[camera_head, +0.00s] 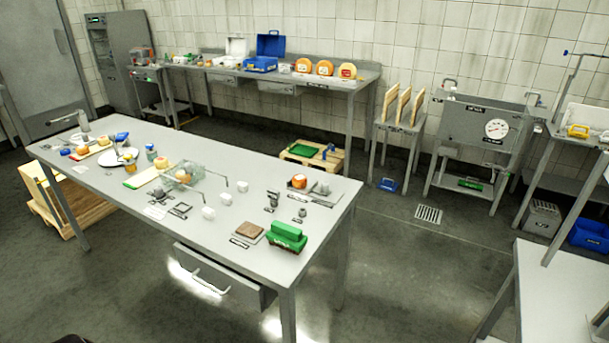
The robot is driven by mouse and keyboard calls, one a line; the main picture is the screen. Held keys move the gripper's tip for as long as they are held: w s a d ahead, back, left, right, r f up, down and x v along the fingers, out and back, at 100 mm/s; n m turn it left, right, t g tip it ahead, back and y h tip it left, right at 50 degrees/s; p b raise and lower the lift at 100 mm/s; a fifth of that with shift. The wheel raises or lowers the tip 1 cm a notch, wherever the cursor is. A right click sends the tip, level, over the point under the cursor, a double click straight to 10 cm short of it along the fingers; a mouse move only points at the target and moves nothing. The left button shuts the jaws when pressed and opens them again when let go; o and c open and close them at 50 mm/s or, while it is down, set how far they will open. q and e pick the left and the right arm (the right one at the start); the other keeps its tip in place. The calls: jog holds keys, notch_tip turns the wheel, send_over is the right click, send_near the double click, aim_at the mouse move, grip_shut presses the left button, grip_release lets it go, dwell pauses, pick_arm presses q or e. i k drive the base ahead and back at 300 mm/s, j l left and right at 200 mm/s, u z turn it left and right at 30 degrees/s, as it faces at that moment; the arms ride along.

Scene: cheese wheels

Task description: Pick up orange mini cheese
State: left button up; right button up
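Several small orange cheese-like pieces show on the near steel table (225,245), and I cannot tell which is the orange mini cheese. One orange piece (299,181) with a pale label sits near the right back edge, by a grey plate. Another orange round piece (82,150) lies on a board at the far left. A third (183,176) shows in or behind a clear container (200,178) near the middle. Neither of my grippers can be made out in this view.
A green block-like object (286,236) and a brown square (249,230) lie at the table's right front. Larger orange wheels (325,67) stand on the back counter. A white-topped table (560,290) is at lower right. The floor between is open.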

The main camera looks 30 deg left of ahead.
aim_at(299, 181)
jog(key=u, duration=1)
